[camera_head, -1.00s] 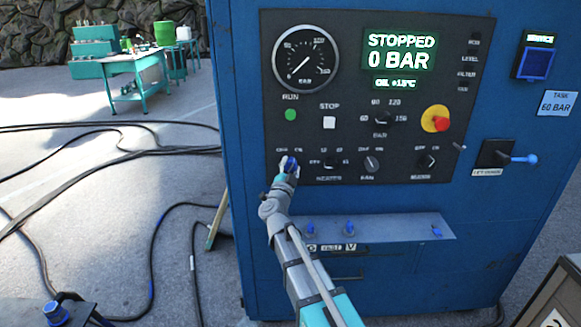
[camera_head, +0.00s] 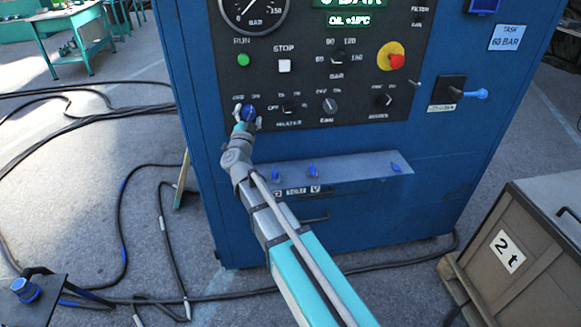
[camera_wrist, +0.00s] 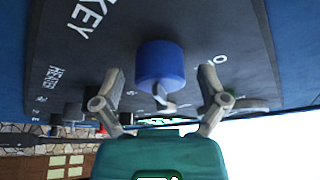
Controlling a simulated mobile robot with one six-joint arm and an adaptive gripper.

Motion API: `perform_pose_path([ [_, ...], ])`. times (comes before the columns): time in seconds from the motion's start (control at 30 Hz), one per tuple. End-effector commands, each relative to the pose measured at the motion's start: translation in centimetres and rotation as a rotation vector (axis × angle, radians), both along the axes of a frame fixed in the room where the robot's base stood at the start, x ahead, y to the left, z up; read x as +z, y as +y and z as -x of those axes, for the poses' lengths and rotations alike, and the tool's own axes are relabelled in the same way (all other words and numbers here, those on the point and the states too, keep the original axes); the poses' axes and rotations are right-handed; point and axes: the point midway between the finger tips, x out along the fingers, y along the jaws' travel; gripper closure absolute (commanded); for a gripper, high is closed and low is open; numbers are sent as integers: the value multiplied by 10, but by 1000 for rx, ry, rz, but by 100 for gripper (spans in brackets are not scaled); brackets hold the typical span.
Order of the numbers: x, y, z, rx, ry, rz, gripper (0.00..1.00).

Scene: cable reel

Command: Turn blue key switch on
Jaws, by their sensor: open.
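The blue key switch (camera_head: 249,111) sits at the lower left of the dark control panel (camera_head: 300,75). In the wrist view it is a blue round knob (camera_wrist: 160,62) standing out from the panel, with "KEY" lettering to the left and an "O" mark to the right. My gripper (camera_head: 246,117) is at the switch. In the wrist view my gripper (camera_wrist: 160,95) is open, with one finger on each side of the knob and a visible gap on both sides. The head view is too small to show the switch's exact angle.
A green RUN button (camera_head: 243,60), a white STOP button (camera_head: 284,66) and a red emergency knob (camera_head: 396,61) are above. Small black selectors (camera_head: 330,104) are to the right. A shelf (camera_head: 330,172) juts out below. A 2 t crate (camera_head: 535,235) stands right.

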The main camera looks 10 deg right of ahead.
Motion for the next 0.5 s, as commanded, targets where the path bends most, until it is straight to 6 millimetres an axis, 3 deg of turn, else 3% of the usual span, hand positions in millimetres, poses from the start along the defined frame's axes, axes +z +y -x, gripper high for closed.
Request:
perform_pose_path([
  [0.5,-1,-1,0,0,1,362,7],
])
